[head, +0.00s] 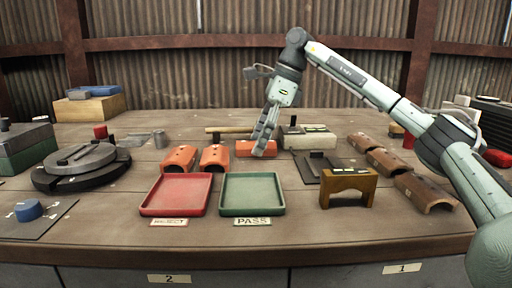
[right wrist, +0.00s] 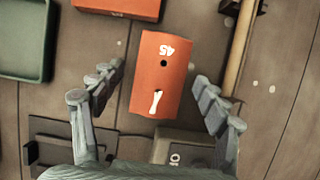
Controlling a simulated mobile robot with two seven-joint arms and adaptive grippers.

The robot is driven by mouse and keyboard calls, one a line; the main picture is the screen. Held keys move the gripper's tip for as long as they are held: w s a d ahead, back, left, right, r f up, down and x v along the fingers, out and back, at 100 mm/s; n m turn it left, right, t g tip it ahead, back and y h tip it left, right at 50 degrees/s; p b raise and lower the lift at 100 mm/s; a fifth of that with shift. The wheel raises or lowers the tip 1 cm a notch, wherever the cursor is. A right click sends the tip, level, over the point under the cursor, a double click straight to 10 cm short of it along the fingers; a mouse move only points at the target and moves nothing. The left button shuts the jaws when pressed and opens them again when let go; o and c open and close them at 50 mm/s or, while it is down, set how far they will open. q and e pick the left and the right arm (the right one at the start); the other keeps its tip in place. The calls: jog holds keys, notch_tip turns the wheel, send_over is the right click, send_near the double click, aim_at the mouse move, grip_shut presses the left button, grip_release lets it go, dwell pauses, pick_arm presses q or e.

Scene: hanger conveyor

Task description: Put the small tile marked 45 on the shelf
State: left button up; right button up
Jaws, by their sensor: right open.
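The small orange tile marked 45 (right wrist: 162,70) lies on the table between the spread fingers of my right gripper (right wrist: 160,95) in the right wrist view. It has a dark hole and a white mark near one end. In the head view the tile (head: 243,147) is behind the green tray, partly hidden by my right gripper (head: 265,142), which points down over it. The right gripper is open, with a gap on both sides of the tile. No piece is clearly a shelf; a small brown wooden stand (head: 347,182) is at the front right. My left gripper is out of view.
Two more orange tiles (head: 180,158) (head: 214,157) lie to the left. A red tray (head: 145,207) and a green tray (head: 224,208) sit in front. Several brown curved tiles (head: 411,186) lie at right. A wooden rod (right wrist: 240,45) and a grey block (head: 308,139) are close by.

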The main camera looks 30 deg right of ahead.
jog(key=shift+c, duration=0.5)
jog(key=shift+r, duration=0.1)
jog(key=c, duration=1.3)
